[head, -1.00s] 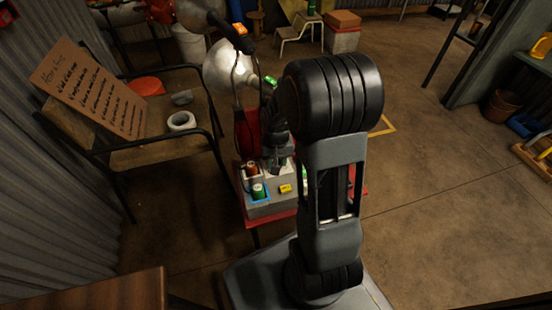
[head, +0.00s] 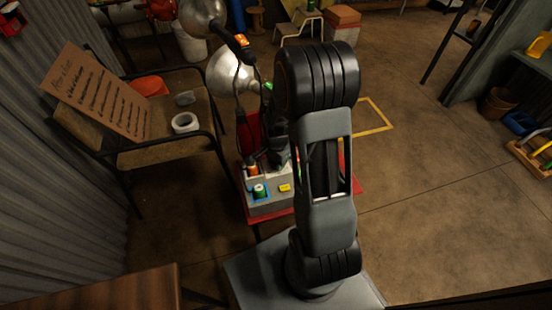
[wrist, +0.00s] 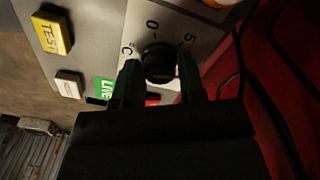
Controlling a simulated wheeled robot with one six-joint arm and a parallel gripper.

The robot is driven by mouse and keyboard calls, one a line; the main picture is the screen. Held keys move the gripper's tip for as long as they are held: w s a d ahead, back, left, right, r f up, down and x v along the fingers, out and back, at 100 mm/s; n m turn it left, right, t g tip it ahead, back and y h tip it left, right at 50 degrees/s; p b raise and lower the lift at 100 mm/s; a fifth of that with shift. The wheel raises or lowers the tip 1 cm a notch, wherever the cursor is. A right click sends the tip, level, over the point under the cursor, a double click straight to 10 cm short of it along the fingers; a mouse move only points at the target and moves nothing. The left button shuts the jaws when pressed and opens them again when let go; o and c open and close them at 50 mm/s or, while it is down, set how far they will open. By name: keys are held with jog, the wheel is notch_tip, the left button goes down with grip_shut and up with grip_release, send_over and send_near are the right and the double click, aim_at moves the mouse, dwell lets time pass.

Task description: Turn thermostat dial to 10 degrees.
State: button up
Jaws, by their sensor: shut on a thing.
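The thermostat dial (wrist: 159,61) is a round black knob on a light grey panel (wrist: 95,22) in the wrist view. The knob's pointer is too dark to read, and other scale figures are hidden. In the head view the dial is hidden behind my arm and gripper, which reaches down to the top of a grey control box (head: 268,207).
A yellow TEST button (wrist: 52,33), a pale button (wrist: 69,84) and a green LIVE label (wrist: 104,89) lie left of the dial. A black cable and red surface are at right. Silver lamps (head: 222,72) stand behind the box; a chair (head: 160,155) is at left.

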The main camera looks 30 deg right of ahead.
jog(key=shift+m+p, duration=0.4)
jog(key=shift+m, duration=1.2)
jog(key=o, duration=0.9)
notch_tip(320, 180, up, 14)
jog(key=p, duration=0.5)
jog(key=shift+f, duration=0.1)
